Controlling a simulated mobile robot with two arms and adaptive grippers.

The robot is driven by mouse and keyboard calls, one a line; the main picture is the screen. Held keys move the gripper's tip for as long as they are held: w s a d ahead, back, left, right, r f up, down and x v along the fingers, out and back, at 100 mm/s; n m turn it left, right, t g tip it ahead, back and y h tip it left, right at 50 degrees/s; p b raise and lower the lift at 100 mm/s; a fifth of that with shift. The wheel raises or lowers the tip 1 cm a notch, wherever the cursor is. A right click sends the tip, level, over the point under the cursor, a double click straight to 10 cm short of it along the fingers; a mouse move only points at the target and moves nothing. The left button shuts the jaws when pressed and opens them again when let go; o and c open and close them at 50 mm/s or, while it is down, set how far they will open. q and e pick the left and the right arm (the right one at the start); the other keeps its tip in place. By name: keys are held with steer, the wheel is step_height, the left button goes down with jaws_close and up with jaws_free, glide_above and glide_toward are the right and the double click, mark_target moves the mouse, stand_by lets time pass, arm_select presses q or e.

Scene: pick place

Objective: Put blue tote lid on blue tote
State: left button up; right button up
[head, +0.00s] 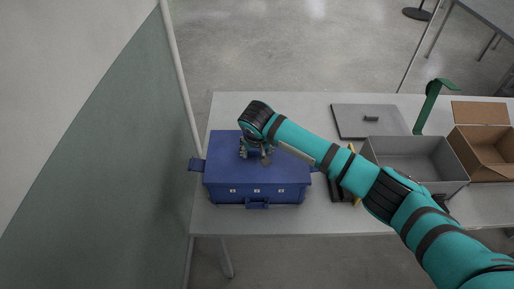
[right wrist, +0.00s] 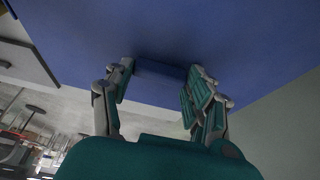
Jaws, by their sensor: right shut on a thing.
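The blue tote (head: 285,198) stands near the left end of the white table, with side handles and a front latch. The blue tote lid (head: 225,170) covers its top and looks roughly lined up with it; I cannot tell whether a small gap is left between them. My right gripper (head: 256,153) is over the lid, shut on its raised handle. In the right wrist view, the fingers (right wrist: 158,85) are on both sides of the blue handle (right wrist: 160,72), against the flat blue lid. My left gripper is not in view.
Right of the tote, partly behind my right arm, lies a dark item with yellow (head: 341,187). Farther right are a grey tote (head: 420,152), an open cardboard box (head: 485,150) and a green upright object (head: 432,105). A grey lid (head: 350,118) lies behind. A wall (head: 120,170) borders the left.

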steer(key=shift+r+p, duration=0.1)
steer(key=shift+p, duration=0.4)
steer(key=shift+f, duration=0.45)
stand_by(0.6)
steer(key=shift+f+p, duration=0.2)
steer(key=shift+p, duration=0.15)
stand_by(0.5)
steer(key=o, duration=1.4)
steer(key=shift+r, duration=0.1)
steer(key=shift+c, duration=0.3)
step_height(320, 180, up, 8)
steer(key=p, duration=0.8)
